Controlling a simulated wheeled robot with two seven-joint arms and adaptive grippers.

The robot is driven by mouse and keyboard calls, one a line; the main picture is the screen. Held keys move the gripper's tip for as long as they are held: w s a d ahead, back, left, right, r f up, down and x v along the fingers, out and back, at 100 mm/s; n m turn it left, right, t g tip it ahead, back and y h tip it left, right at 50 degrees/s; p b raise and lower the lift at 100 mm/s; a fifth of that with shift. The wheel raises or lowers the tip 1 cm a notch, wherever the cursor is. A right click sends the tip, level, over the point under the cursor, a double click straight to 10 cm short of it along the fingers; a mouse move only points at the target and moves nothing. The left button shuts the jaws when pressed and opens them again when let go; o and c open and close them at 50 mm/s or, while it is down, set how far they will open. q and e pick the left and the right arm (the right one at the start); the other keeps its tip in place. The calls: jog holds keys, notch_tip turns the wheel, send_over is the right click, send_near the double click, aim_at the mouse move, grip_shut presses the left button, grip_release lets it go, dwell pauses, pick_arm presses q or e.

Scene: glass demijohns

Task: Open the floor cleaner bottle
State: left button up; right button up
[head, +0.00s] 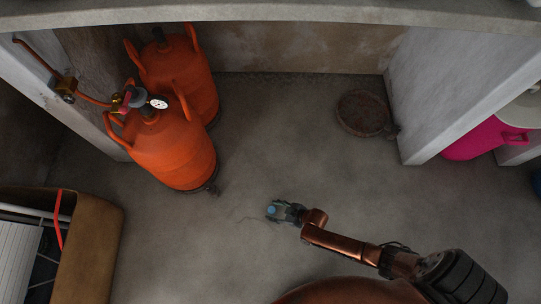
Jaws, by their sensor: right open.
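My right gripper (287,212) is low over the concrete floor near the middle of the head view, its arm coming in from the lower right. It is open. A small, round, pale blue thing (271,210) with some green beside it shows at its fingertips. It looks like the cap of the floor cleaner bottle seen from above, but it is too small to be sure. The gripper hides part of it, and I cannot tell whether the jaws touch it. My left gripper is not in view.
Two orange gas cylinders (172,152) with a gauge and hose stand at upper left. A brown box (92,250) is at lower left. A round, dark reddish-brown object (362,112) lies at the back. A pink container (474,142) stands beyond the right wall. Floor around the gripper is clear.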

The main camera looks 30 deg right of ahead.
jog(key=shift+c, duration=0.4)
jog(key=c, duration=0.7)
jog(key=shift+c, duration=0.5)
